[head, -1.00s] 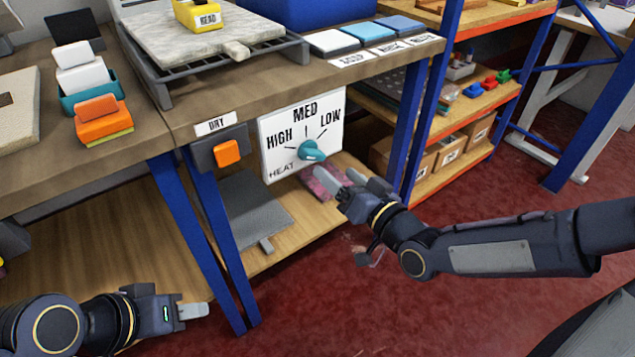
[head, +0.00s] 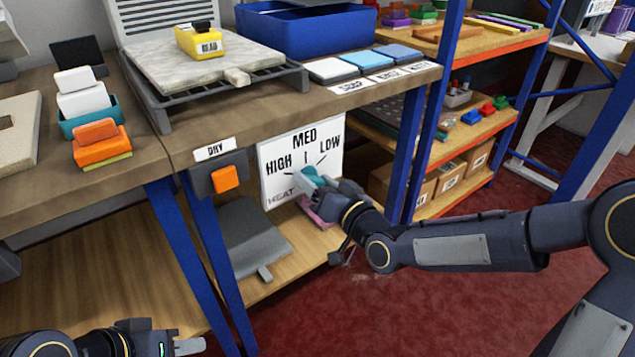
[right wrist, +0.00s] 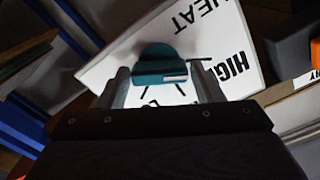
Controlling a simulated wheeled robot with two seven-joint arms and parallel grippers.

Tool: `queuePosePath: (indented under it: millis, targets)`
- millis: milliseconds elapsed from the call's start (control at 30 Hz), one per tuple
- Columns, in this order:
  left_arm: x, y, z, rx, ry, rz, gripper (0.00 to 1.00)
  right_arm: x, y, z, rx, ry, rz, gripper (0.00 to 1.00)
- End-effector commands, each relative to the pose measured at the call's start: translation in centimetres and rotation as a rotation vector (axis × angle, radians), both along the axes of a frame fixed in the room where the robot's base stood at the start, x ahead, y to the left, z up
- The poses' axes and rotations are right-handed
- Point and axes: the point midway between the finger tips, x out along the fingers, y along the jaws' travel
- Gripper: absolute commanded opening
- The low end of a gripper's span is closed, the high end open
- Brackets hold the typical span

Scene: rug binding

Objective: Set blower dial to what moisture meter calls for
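The blower panel (head: 275,172) is white and marked HIGH, MED, LOW and HEAT. Its teal dial (head: 311,172) is partly hidden by my right gripper (head: 318,186) in the head view. In the right wrist view, the dial (right wrist: 160,63) lies between the spread fingers of that gripper (right wrist: 163,78), with narrow gaps beside it. A white mark shows on the dial, but its setting is unclear. A yellow block with a black top (head: 201,42), labelled apparently READ, lies on the pale slab; it may be the meter. My left gripper (head: 185,345) is low at left, finger gap unclear.
An orange button (head: 225,178) under a DRY label sits left of the panel. A blue table leg (head: 405,155) stands right of it. A grey flat piece (head: 250,235) and a pink item (head: 318,212) lie on the lower shelf. Red floor is open in front.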

Motion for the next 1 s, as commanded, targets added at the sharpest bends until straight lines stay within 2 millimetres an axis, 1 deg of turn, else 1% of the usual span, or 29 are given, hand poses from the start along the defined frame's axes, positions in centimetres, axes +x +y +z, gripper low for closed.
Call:
queuePosePath:
  millis: [33, 200, 233, 467, 667, 1000]
  targets:
    - [0.0, 0.0, 0.0, 0.000, 0.000, 0.000, 0.36, 0.0, 0.0, 0.0, 0.000, 0.000, 0.000, 0.53]
    - [0.0, 0.0, 0.0, 0.000, 0.000, 0.000, 0.36, 0.0, 0.0, 0.0, 0.000, 0.000, 0.000, 0.31]
    - [0.0, 0.0, 0.0, 0.000, 0.000, 0.000, 0.36, 0.0, 0.0, 0.0, 0.000, 0.000, 0.000, 0.28]
    - [0.0, 0.0, -0.1, 0.000, 0.000, 0.000, 0.36, 0.0, 0.0, -0.1, 0.015, 0.011, 0.000, 0.28]
    - [0.0, 0.0, -0.6, 0.000, 0.000, 0.000, 0.36, 0.0, -0.1, -0.2, 0.081, 0.059, -0.001, 0.28]
    - [0.0, 0.0, -1.6, 0.000, 0.000, 0.000, 0.36, 0.1, -0.2, -0.3, 0.311, 0.227, -0.001, 0.28]
